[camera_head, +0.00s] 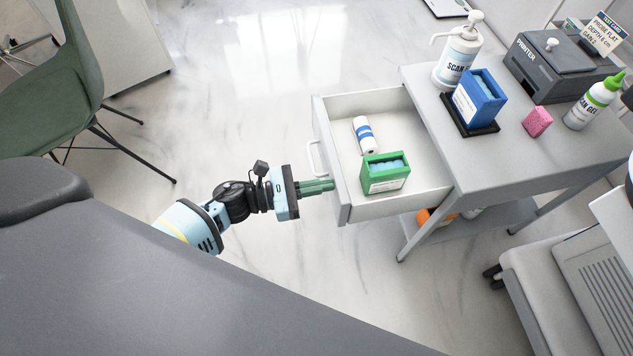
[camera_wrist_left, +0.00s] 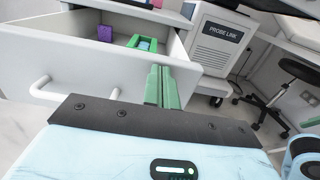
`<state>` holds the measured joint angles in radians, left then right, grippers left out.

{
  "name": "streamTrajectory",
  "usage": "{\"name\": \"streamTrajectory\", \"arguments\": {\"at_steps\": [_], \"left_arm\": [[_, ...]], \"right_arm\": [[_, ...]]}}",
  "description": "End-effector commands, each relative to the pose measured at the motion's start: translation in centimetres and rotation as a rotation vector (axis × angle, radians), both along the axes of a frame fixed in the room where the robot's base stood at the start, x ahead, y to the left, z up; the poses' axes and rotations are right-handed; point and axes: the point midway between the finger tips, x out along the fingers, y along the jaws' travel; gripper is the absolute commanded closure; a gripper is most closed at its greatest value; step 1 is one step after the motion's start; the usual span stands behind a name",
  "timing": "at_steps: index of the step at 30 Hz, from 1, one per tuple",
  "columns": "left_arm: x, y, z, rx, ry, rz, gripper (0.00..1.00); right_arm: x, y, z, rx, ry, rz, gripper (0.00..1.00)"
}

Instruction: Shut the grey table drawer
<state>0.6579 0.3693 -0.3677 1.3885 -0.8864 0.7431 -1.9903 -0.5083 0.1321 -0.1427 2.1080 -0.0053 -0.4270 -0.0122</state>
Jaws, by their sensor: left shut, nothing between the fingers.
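The grey table drawer (camera_head: 331,170) is pulled well out of the left side of the grey table (camera_head: 455,150). A white roll with blue stripes (camera_head: 364,135) and a green box with blue contents (camera_head: 385,174) lie in it. My left gripper (camera_head: 331,185) is shut and empty, its fingertips at the drawer front, close to the handle (camera_head: 313,160). In the left wrist view the green fingers (camera_wrist_left: 162,88) stand before the drawer front (camera_wrist_left: 100,70), right of the handle (camera_wrist_left: 70,92); I cannot tell whether they touch it. My right gripper is not in view.
On the table top stand a white pump bottle (camera_head: 457,55), a blue box (camera_head: 480,97), a pink sponge (camera_head: 538,121), a printer (camera_head: 560,60) and a gel bottle (camera_head: 592,103). A grey padded couch (camera_head: 180,300) fills the lower left. A green chair (camera_head: 55,90) stands upper left. Open floor lies between.

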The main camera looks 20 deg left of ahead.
Motion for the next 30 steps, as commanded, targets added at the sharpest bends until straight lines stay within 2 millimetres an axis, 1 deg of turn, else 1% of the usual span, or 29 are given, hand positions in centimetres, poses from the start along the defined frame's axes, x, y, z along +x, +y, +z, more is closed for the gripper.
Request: {"name": "streamTrajectory", "arguments": {"at_steps": [5,8,11,14,20,30], "left_arm": [[0.0,0.0,0.0,0.000,0.000,0.000,1.00],[0.3,-0.4,0.0,-0.001,-0.002,0.000,1.00],[0.8,-1.2,-0.1,-0.002,-0.001,0.000,1.00],[1.7,-2.6,-0.1,-0.003,-0.003,-0.001,1.00],[4.4,-6.6,-0.3,-0.004,-0.003,-0.002,1.00],[9.6,-14.4,-0.4,-0.003,-0.001,-0.003,1.00]], "right_arm": [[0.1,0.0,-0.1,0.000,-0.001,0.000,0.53],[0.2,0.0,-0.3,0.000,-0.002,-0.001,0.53],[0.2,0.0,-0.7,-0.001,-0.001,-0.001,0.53],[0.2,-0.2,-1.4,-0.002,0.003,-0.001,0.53],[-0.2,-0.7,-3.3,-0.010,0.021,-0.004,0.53],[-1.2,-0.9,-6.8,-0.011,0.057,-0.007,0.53]]}}
